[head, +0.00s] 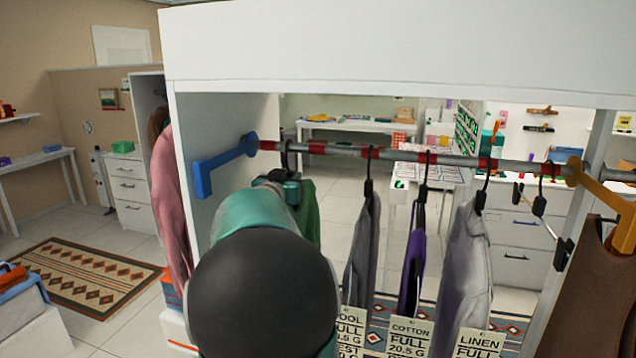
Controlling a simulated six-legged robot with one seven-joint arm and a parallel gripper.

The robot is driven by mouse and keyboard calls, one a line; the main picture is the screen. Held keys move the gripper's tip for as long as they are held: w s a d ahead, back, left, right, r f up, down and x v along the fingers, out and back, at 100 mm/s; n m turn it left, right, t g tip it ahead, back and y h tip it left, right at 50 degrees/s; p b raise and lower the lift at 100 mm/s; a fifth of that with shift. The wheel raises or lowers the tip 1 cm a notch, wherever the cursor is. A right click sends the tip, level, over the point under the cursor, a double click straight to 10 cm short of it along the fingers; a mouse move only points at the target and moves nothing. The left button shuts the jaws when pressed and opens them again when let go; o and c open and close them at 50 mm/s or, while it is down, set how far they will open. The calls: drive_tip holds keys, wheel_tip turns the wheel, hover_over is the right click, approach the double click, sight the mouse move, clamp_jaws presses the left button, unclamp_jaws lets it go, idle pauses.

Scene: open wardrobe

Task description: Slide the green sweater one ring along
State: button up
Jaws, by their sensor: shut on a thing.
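The green sweater (308,212) hangs near the left end of the rod (340,151), mostly hidden behind my arm. Its dark hook meets the rod between the first red ring (267,145) and the second red ring (316,148). My gripper (283,177) is just below the rod at this hook, shut on the sweater's hanger; the fingertips are largely hidden by my arm.
Grey (362,250), purple (413,265) and pale grey (466,265) garments hang to the right with tags below. A blue bracket (225,168) holds the rod's left end, a yellow one (600,195) the right. An empty hanger (540,207) hangs near the right end.

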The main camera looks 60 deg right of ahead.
drive_tip(key=shift+w+a, duration=0.2)
drive_tip(key=shift+w, duration=1)
drive_tip(key=shift+w+a, duration=0.2)
drive_tip(key=shift+w, duration=0.95)
drive_tip(key=o, duration=0.4)
drive_tip(key=shift+w, duration=0.15)
drive_tip(key=o, duration=0.5)
drive_tip(key=shift+f, duration=0.15)
drive_tip(key=s+a, duration=0.1)
drive_tip(key=a, duration=0.6)
drive_tip(key=shift+s+a, duration=0.15)
drive_tip(key=shift+a, duration=0.05)
